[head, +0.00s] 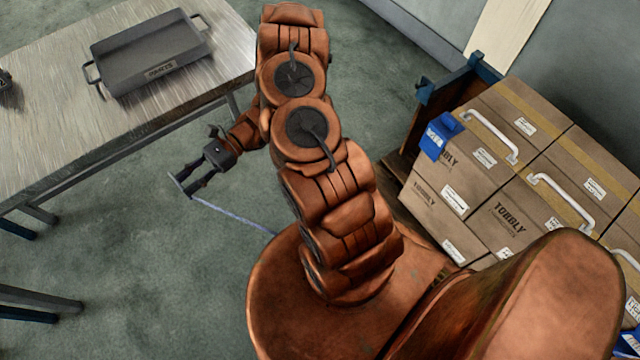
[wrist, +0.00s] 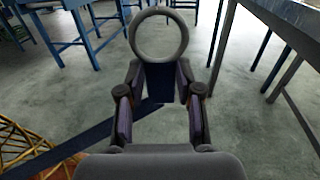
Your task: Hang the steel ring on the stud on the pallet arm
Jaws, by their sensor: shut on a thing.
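The steel ring (wrist: 133,36) is a plain grey hoop, standing face-on just beyond the fingertips in the wrist view. My gripper (wrist: 159,72) is shut on it, with a dark blue flat piece between the fingers below the hoop; I cannot tell whether that piece belongs to the ring. In the head view my gripper (head: 189,184) is over open floor, left of my arm, and a thin grey edge at its tips seems to be the ring seen side-on.
A metal-topped table (head: 60,150) with a grey tray (head: 150,55) stands at left. Cartons (head: 500,210) with white handles are stacked at right, beside a blue-and-brown frame (head: 425,115). In the wrist view, a table (wrist: 290,20) stands at right and blue legs behind.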

